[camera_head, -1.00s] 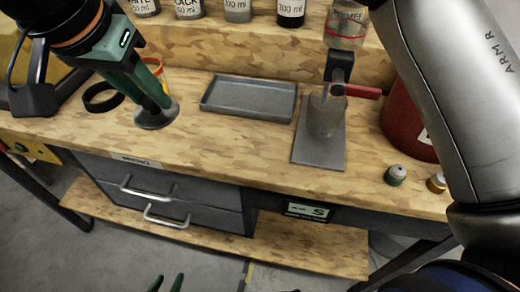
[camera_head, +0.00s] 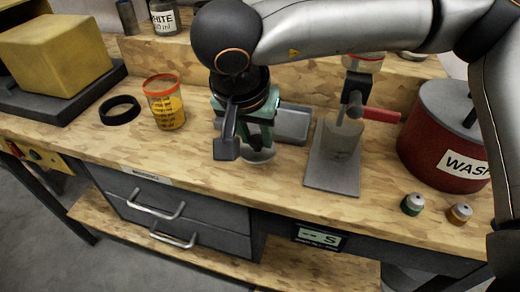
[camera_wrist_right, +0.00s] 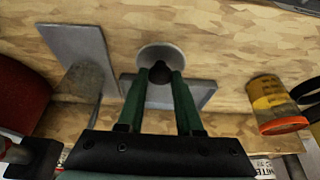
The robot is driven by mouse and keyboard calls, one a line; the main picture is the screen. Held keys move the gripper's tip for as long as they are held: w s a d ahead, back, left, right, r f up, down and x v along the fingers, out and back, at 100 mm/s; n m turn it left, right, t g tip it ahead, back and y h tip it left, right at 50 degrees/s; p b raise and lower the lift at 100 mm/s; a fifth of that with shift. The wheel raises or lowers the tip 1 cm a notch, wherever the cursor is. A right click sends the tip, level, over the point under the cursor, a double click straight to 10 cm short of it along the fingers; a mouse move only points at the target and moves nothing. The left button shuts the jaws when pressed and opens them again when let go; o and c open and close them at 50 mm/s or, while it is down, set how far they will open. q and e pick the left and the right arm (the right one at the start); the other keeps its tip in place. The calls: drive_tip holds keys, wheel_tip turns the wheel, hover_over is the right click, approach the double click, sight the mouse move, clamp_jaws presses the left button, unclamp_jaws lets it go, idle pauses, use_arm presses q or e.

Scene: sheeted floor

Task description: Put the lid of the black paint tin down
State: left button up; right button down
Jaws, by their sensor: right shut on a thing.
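My right gripper (camera_head: 258,140), with green fingers, is shut on the dark knob of a round grey lid (camera_head: 258,156), in front of the grey tray. The lid also shows in the right wrist view (camera_wrist_right: 162,52), flat under the fingertips (camera_wrist_right: 160,75) and overlapping the tray's edge in the picture. I cannot tell whether it touches the bench. The black paint tin is not visible; my right arm covers much of the back shelf. My left gripper is out of view.
The tray (camera_head: 292,124) lies behind my gripper. A dispenser stand (camera_head: 332,172) with a clear cup is right of it, then a red waste can (camera_head: 445,140) and two small jars. An orange-rimmed cup (camera_head: 165,103) and black ring (camera_head: 120,109) are left. The bench front is fairly clear.

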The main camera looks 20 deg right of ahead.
sight(258, 145)
drive_tip(key=shift+d+f, duration=0.3)
drive_tip(key=shift+f, duration=1.65)
drive_tip(key=shift+f+b, duration=0.2)
drive_tip(key=shift+b, duration=0.2)
drive_tip(key=c, duration=0.6)
unclamp_jaws()
drive_tip(key=shift+o, duration=0.2)
drive_tip(key=shift+r, duration=0.15)
